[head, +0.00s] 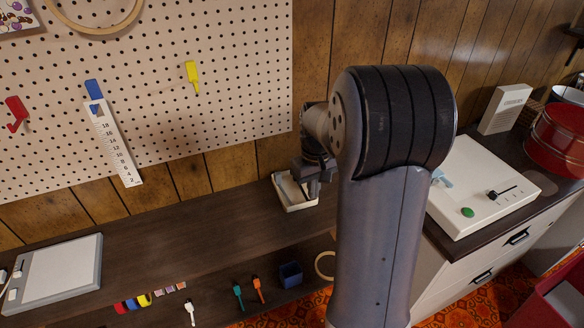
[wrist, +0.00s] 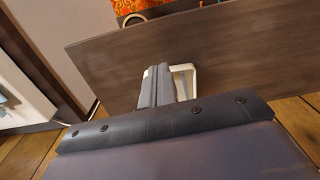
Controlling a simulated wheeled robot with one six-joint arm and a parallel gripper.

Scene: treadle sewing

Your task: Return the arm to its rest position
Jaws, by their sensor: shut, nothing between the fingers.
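My arm stands upright in the middle of the head view, with its large dark joint at the top. My gripper (head: 314,188) hangs to the left of that joint, in front of the wood wall and over or near a small pale tray (head: 296,203). In the wrist view my gripper (wrist: 156,80) has its fingers together with nothing between them. The tray's pale rim (wrist: 190,68) shows just beyond the fingers, partly hidden by them. I cannot tell the exact gap between gripper and tray.
A pegboard (head: 220,110) holds a ruler (head: 115,145), a yellow tool (head: 193,76) and a red tool (head: 16,112). A dark shelf (head: 150,240) runs below. A white control box (head: 480,190) and a red drum (head: 560,140) stand on the right. The dark shelf's middle is clear.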

